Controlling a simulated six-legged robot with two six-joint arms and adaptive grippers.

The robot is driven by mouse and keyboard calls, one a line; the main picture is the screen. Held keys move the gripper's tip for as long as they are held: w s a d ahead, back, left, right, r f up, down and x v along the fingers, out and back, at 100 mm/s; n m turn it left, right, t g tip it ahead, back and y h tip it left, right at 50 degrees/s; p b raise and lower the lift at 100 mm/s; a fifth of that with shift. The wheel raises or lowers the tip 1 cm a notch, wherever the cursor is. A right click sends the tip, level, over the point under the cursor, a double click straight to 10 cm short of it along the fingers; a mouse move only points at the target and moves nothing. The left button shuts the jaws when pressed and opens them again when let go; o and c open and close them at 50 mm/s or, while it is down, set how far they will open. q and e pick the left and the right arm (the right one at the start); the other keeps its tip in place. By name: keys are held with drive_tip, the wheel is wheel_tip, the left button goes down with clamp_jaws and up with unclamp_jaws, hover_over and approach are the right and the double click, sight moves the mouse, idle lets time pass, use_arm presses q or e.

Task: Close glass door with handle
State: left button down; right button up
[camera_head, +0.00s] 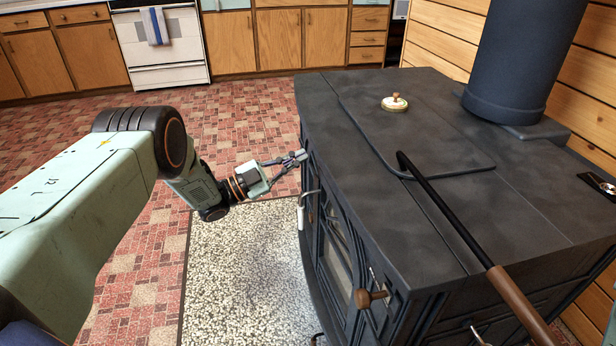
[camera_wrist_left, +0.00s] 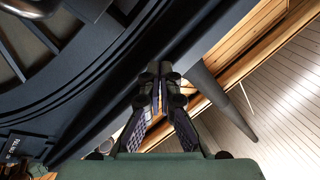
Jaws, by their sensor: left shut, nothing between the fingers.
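A black cast-iron stove (camera_head: 450,220) fills the right of the head view. Its front, with an arched glass door (camera_head: 335,245), faces left and shows only at a steep angle. I cannot tell how far the door stands open. A pale metal handle (camera_head: 301,215) sticks out at the front's far part, and a wooden knob (camera_head: 370,297) sits nearer. My left gripper (camera_head: 299,157) is shut and empty beside the stove's far front corner, above the handle. In the left wrist view the shut fingertips (camera_wrist_left: 158,75) are in front of the dark arched frame (camera_wrist_left: 95,85). My right gripper is out of view.
A poker (camera_head: 455,225) with a wooden grip lies across the stove top and overhangs the near edge. A stovepipe (camera_head: 520,60) rises at the back right. A speckled mat (camera_head: 245,270) lies before the stove. Tiled floor is clear toward the cabinets (camera_head: 285,40).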

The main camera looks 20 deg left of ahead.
sight(309, 193)
use_arm(q)
drive_tip(key=s+f+n+t+y+p, duration=0.15)
drive_tip(key=s+n+y, duration=0.3)
drive_tip(key=n, duration=0.65)
drive_tip(key=s+f+n+t+y, duration=0.1)
drive_tip(key=s+f+n+y, duration=0.3)
drive_tip(key=n, duration=0.7)
drive_tip(key=s+f+n+t+y, duration=0.1)
drive_tip(key=s+n+y, duration=0.35)
drive_tip(key=n, duration=0.65)
drive_tip(key=shift+n+y, duration=0.3)
drive_tip(key=shift+n, duration=0.1)
drive_tip(key=w+b, duration=0.1)
drive_tip(key=w, duration=0.3)
drive_tip(key=w+d+b, duration=0.1)
drive_tip(key=w+b, duration=0.1)
drive_tip(key=w, duration=0.2)
drive_tip(key=w+d+b, duration=0.1)
drive_tip(key=w, duration=0.3)
drive_tip(key=shift+w+d+f, duration=0.1)
drive_tip(key=shift+w+d, duration=0.05)
drive_tip(key=shift+w, duration=0.2)
drive_tip(key=shift+w+d+b, duration=0.4)
drive_tip(key=shift+d, duration=0.1)
